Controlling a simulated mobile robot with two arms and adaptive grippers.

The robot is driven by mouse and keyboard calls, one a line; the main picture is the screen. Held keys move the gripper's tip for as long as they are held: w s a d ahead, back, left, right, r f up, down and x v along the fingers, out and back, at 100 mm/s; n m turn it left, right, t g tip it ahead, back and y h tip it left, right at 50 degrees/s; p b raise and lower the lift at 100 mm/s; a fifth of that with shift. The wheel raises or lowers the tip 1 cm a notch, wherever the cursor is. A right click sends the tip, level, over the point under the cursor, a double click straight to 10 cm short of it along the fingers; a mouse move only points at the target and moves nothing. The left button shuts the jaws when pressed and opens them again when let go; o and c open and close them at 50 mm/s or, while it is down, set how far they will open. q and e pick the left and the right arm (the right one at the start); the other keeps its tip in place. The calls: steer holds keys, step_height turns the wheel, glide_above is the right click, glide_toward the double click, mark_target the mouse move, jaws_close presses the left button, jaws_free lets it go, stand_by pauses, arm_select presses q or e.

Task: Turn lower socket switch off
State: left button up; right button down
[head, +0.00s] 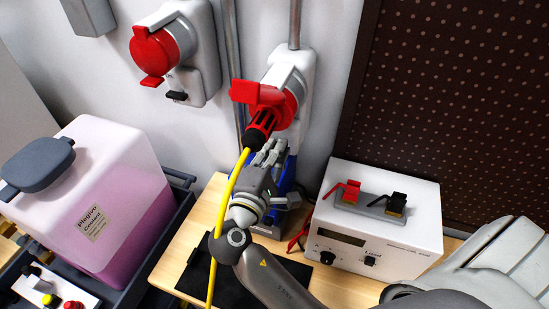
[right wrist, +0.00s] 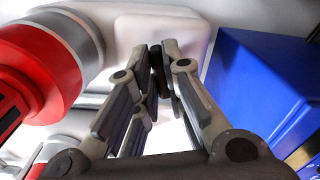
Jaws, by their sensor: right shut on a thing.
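The lower socket (head: 303,78) is a grey-white wall housing with a red collar and a raised red lid. A red and black plug (head: 262,124) with a yellow cable (head: 232,185) sits in it. My right gripper (head: 270,150) is just below the socket, beside the plug. In the right wrist view, my right gripper's fingertips (right wrist: 159,75) are closed on a small dark piece, the lower socket switch (right wrist: 157,60), in front of the pale housing. The fingers hide most of the switch, so its angle cannot be told. My left gripper is not in view.
The upper socket (head: 205,60) has a red cover and a black switch (head: 177,96). A blue object (right wrist: 255,85) stands close right of the gripper. A white power unit (head: 380,215) is on the bench, and a pink-filled canister (head: 110,150) stands at left.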

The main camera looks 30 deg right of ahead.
steer(key=shift+f+m+b, duration=0.15)
steer(key=shift+m+b, duration=0.5)
steer(key=shift+m, duration=0.15)
steer(key=c, duration=1.5)
jaws_free()
